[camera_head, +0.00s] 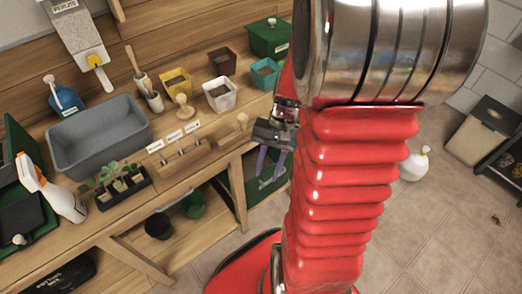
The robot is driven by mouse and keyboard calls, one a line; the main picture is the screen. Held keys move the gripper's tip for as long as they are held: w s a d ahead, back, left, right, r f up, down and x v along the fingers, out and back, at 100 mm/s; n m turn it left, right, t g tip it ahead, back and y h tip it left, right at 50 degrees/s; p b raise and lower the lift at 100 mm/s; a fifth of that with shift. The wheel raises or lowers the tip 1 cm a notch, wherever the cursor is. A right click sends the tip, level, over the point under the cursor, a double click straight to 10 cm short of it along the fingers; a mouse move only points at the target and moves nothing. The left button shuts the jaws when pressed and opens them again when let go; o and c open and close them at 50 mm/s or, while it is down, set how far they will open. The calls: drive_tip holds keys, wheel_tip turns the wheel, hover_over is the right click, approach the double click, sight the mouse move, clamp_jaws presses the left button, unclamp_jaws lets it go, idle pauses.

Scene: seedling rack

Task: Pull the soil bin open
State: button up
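A green bin front (250,181) shows under the right end of the wooden bench, partly hidden behind my gripper and arm. I take it to be the soil bin, but no label on it can be read. I cannot tell whether it is open or shut. My gripper (268,180) hangs in front of it with its purple fingers pointing down. The fingers are apart, with nothing seen between them. I cannot tell whether they touch the bin.
The bench top holds a grey basin (98,140), a seedling tray (124,188), several pots and a green box (268,38). A black bucket (158,226) stands on the lower shelf. A beige bin (478,140) stands far right.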

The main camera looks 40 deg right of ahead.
drive_tip(key=d+f+m+t+y, duration=0.2)
drive_tip(key=f+m+t, duration=0.2)
drive_tip(key=f+m, duration=0.65)
drive_tip(key=s+d+f+m+t+y, duration=0.1)
drive_tip(key=d+f+m+t+y, duration=0.2)
drive_tip(key=f+m, duration=0.75)
drive_tip(key=d+f+m+t, duration=0.2)
drive_tip(key=f+m+t, duration=0.5)
drive_tip(key=f, duration=0.6)
drive_tip(key=w+d+f+m+t+h, duration=0.2)
drive_tip(key=d+f+m+h, duration=0.5)
drive_tip(key=d+m, duration=0.4)
drive_tip(key=m+h, duration=0.1)
drive_tip(key=m, duration=0.3)
drive_tip(key=shift+f+m+t, duration=0.15)
drive_tip(key=shift+m+t, duration=0.15)
drive_tip(key=shift+m, duration=0.1)
drive_tip(key=shift+a, duration=0.1)
drive_tip(key=x, duration=1.3)
drive_tip(key=shift+w, duration=0.35)
clamp_jaws()
